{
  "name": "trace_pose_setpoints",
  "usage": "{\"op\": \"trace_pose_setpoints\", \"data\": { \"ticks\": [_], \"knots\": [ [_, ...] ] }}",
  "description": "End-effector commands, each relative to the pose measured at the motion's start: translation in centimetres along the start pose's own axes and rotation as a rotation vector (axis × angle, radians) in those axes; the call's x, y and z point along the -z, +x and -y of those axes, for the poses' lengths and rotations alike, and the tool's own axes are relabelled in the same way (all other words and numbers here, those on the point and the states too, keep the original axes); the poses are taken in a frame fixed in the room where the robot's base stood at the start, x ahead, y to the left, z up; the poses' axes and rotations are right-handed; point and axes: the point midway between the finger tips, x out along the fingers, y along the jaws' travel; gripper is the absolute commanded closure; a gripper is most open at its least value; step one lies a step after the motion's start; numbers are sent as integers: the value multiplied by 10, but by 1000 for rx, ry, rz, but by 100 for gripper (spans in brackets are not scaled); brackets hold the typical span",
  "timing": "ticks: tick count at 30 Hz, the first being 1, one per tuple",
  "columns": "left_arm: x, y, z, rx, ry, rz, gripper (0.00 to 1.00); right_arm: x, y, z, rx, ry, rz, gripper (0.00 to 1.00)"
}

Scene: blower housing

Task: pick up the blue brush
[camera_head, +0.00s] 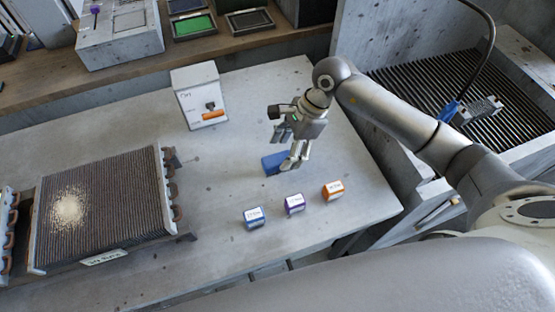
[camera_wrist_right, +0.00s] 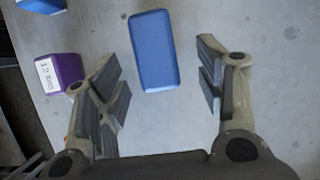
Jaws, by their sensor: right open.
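A blue block-shaped thing (camera_head: 274,163), which I take for the blue brush, lies on the grey table under my right gripper (camera_head: 293,160). No bristles show. In the right wrist view the blue brush (camera_wrist_right: 153,50) lies between the lines of the two fingers, mostly beyond the fingertips. My right gripper (camera_wrist_right: 160,80) is open and empty, pointing down, with a finger to either side and apart from the brush. In the head view its fingers partly cover the brush. My left gripper is not in view.
Small labelled blocks, blue (camera_head: 254,217), purple (camera_head: 294,203) and orange (camera_head: 333,190), stand near the table's front edge. A white box (camera_head: 199,96) stands behind, and a finned radiator (camera_head: 100,205) lies left. A blue-handled hose nozzle (camera_head: 482,107) lies on the right grate.

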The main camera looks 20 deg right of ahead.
Motion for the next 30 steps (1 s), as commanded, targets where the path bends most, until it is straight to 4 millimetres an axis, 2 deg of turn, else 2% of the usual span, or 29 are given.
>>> {"op": "trace_pose_setpoints", "data": {
  "ticks": [1,6,10,19,30],
  "knots": [
    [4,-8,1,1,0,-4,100,-4,3,-2,-4,1,1,38],
    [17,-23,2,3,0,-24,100,-11,24,-5,-6,1,2,38],
    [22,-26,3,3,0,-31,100,-9,41,-4,-4,1,1,38],
    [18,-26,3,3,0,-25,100,-7,46,-3,0,0,-1,39],
    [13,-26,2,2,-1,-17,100,-7,46,-3,-1,0,-1,86]
  ]
}}
